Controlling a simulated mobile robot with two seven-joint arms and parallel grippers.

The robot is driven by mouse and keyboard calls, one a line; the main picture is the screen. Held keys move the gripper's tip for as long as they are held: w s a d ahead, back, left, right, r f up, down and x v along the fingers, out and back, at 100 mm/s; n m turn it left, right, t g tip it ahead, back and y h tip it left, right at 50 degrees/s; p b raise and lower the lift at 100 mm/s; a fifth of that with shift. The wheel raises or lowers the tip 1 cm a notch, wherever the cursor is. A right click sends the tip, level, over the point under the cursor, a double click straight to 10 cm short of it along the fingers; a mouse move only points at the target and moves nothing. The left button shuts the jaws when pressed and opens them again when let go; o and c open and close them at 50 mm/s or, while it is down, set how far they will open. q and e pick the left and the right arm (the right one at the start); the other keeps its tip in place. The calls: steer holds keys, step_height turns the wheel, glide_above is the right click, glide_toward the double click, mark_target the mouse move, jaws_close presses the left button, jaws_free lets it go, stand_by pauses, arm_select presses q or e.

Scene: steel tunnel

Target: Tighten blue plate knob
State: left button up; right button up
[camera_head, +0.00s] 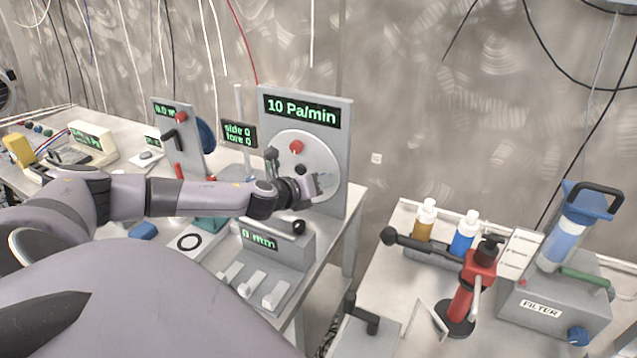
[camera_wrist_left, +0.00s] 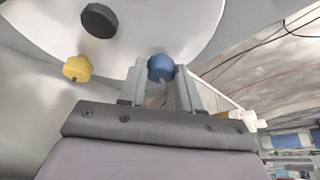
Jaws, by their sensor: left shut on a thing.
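A round pale plate (camera_head: 322,158) is mounted on the upright grey panel (camera_head: 343,125) whose display reads "10 Pa/min". A red knob (camera_head: 296,146) and a dark knob show on the plate; the dark knob (camera_wrist_left: 100,20) is clear in the left wrist view. A yellow knob (camera_wrist_left: 77,68) is also there, at the plate's lower left edge. The blue knob (camera_wrist_left: 161,67) sits at the plate's rim, between the two fingers of my left gripper (camera_wrist_left: 160,76). My left gripper (camera_head: 318,186) is shut on it, in front of the plate's lower right. My right gripper is out of view.
A grey box reading "0 mm" (camera_head: 258,240) with white levers stands below my left arm. A second panel (camera_head: 160,112) stands to the left. A right-hand table (camera_head: 405,290) holds bottles, a red tool (camera_head: 463,290) and a filter box (camera_head: 560,300). A gap separates the tables.

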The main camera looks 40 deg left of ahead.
arm_select(q)
steer(key=m+y, duration=0.2)
steer(key=m, duration=0.1)
steer(key=m+g+y, duration=0.1)
steer(key=m, duration=0.1)
steer(key=m+g+y, duration=0.1)
steer(key=m+y, duration=0.1)
steer(key=m, duration=0.1)
steer(key=shift+w+d+m+y, duration=0.1)
steer(key=shift+d+m+y, duration=0.15)
steer(key=shift+m+y, duration=0.05)
stand_by(0.3)
stand_by(0.4)
steer(key=o, duration=1)
steer(key=shift+o, duration=0.2)
steer(key=v, duration=0.7)
steer(key=shift+d+f, duration=0.1)
steer(key=shift+d, duration=0.05)
